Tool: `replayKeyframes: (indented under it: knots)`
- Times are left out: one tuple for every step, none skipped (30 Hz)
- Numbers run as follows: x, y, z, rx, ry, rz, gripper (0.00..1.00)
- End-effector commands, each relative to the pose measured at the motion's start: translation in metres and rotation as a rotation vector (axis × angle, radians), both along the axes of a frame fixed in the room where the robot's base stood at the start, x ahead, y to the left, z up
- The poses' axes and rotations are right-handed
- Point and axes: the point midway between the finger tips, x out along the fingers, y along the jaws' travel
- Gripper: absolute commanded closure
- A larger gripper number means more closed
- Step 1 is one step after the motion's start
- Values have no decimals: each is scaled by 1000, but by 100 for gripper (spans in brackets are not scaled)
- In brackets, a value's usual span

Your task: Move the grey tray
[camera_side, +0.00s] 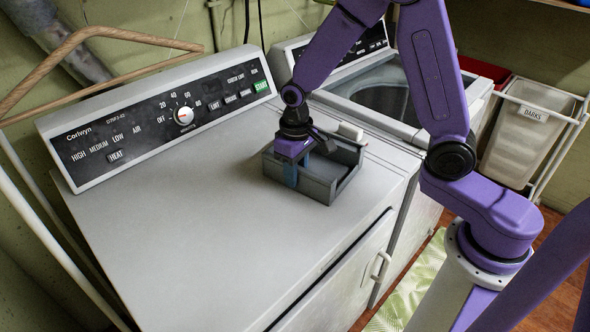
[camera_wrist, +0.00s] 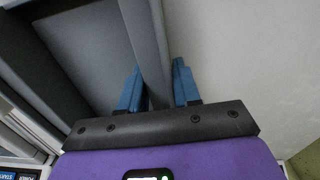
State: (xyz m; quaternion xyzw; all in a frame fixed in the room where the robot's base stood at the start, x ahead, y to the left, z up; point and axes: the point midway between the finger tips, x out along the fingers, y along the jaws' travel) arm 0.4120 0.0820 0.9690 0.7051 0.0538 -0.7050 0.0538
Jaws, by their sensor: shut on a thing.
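The grey tray (camera_side: 318,191) is a dark grey open box on the dryer top, near its right edge. My gripper (camera_side: 291,174) is at the tray's left side, pointing down, with its blue fingers on the tray wall. In the wrist view my gripper (camera_wrist: 158,90) has one blue finger on each side of a grey tray wall (camera_wrist: 146,45), shut on it. The tray's floor (camera_wrist: 90,45) shows to the left of that wall and looks empty there. Whether the tray touches the dryer top or is slightly raised, I cannot tell.
The white dryer top (camera_side: 170,235) is clear to the left and front of the tray. Its control panel (camera_side: 160,115) stands along the back. A small white object (camera_side: 351,131) is just behind the tray. A washer (camera_side: 380,95) adjoins on the right. A wooden hanger (camera_side: 75,50) is at left.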

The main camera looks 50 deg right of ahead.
Motion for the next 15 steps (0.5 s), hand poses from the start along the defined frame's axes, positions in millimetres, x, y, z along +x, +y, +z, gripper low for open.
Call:
replayKeyframes:
  knots:
    - [0, 0, 0, 0, 0, -1, 61]
    - [0, 0, 0, 0, 0, -1, 52]
    - [0, 0, 0, 0, 0, -1, 38]
    - [0, 0, 0, 0, 0, -1, 38]
    - [0, 0, 0, 0, 0, -1, 38]
    - [0, 0, 0, 0, 0, -1, 38]
    - [0, 0, 0, 0, 0, -1, 38]
    - [0, 0, 0, 0, 0, -1, 38]
    - [0, 0, 0, 0, 0, -1, 38]
    - [0, 0, 0, 0, 0, -1, 38]
    - [0, 0, 0, 0, 0, -1, 38]
    - [0, 0, 1, 0, 0, 0, 38]
    - [0, 0, 1, 0, -1, -1, 38]
    - [0, 0, 3, 0, -1, 0, 38]
    - [1, 0, 5, 0, -1, 0, 38]
